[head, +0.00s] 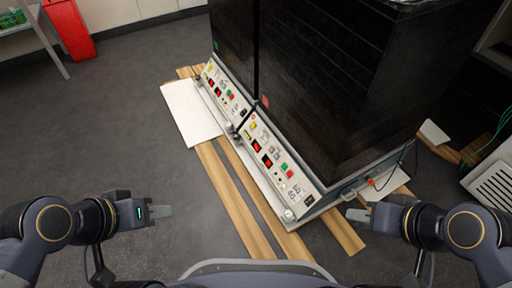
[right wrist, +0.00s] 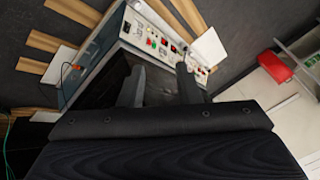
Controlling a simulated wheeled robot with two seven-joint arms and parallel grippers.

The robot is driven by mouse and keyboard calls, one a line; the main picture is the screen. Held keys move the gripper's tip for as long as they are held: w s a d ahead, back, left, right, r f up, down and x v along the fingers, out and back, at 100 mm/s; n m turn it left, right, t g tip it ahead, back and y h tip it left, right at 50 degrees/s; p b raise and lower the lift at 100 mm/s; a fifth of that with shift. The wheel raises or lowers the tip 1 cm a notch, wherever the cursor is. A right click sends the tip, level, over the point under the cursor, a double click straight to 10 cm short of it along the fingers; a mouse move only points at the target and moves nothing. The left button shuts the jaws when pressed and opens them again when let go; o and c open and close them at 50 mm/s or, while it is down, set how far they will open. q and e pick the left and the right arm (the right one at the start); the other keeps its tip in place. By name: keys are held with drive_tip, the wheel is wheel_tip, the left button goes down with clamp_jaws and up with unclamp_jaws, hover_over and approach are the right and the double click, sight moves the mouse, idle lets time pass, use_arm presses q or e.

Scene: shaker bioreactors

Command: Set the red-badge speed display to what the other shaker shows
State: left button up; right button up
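Two large black shakers stand side by side, each with a pale control panel along its lower front. The near shaker (head: 335,85) carries a small red badge (head: 265,102); the far shaker (head: 233,35) carries a green badge (head: 216,46). The near panel (head: 294,195) has two red-lit displays (head: 262,153), and so does the far panel (head: 215,88); their digits are too small to read. Coloured buttons sit beside them. My left gripper (head: 162,211) is left of the near panel, apart from it; its opening is unclear. My right gripper (head: 358,214) is empty, its fingers (right wrist: 160,75) apart, right of the near panel.
Wooden planks (head: 232,195) and a white slab (head: 192,112) lie on the dark floor beneath and before the shakers. A cable hangs at the near shaker's right corner. A red bin (head: 70,28) stands at the back left. The floor at left is clear.

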clamp_jaws()
idle(1.4)
wheel_tip(320, 180, up, 5)
drive_tip(key=p, duration=0.5)
